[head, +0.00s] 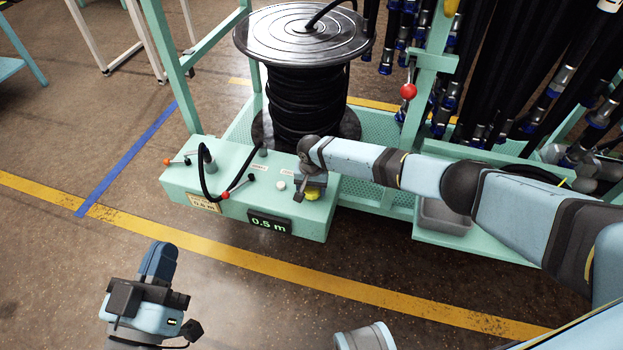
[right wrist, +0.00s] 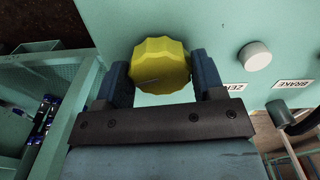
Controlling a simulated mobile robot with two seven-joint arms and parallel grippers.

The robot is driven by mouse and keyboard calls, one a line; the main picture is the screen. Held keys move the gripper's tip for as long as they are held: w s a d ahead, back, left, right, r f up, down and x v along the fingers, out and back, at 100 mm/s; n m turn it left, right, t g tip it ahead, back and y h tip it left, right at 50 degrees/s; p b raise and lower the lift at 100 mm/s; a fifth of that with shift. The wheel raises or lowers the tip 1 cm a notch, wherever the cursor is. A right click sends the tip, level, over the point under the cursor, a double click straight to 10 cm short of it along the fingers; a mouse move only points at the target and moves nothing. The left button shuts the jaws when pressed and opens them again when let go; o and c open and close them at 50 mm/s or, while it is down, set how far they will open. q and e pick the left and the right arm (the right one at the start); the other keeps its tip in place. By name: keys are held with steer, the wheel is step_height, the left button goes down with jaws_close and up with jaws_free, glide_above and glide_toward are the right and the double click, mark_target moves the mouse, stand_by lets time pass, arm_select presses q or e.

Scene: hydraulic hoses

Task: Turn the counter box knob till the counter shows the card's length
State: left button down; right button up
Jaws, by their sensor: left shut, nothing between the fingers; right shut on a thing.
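The mint-green counter box (head: 240,207) stands in front of the hose reel. Its black counter display (head: 270,224) reads 0.5 m in green. A pale card (head: 204,202) sits on the box's front face, left of the display; its figure is too small to read surely. The yellow fluted knob (head: 312,195) is on the box's right end, partly hidden by my right gripper. In the right wrist view the knob (right wrist: 160,66) is between the two fingers of my right gripper (right wrist: 160,78), which is shut on it. My left gripper (head: 159,258) is shut and empty, above the floor at lower left.
A white button (right wrist: 254,55) and labels lie beside the knob. A black hose (head: 206,175) loops over the box, near red-tipped levers (head: 225,195). The large hose reel (head: 300,80) stands behind. Hanging hoses (head: 470,80) fill the right. Floor at left is clear.

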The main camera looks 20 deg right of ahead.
steer(key=n+p, duration=0.2)
steer(key=p, duration=0.2)
steer(key=shift+s+n, duration=0.1)
steer(key=shift+n, duration=1)
arm_select(q)
steer(key=s+a+f+g+y, duration=0.1)
steer(key=a+f+g+y, duration=0.2)
steer(key=f, duration=0.6)
steer(key=shift+a+f+g+y, duration=0.3)
steer(key=shift+a+g, duration=0.15)
steer(key=shift+g, duration=0.45)
arm_select(e)
steer(key=shift+n, duration=1.2)
arm_select(q)
steer(key=shift+s, duration=0.1)
steer(key=shift+f, duration=0.1)
arm_select(e)
steer(key=o, duration=0.9)
steer(key=shift+r, duration=0.15)
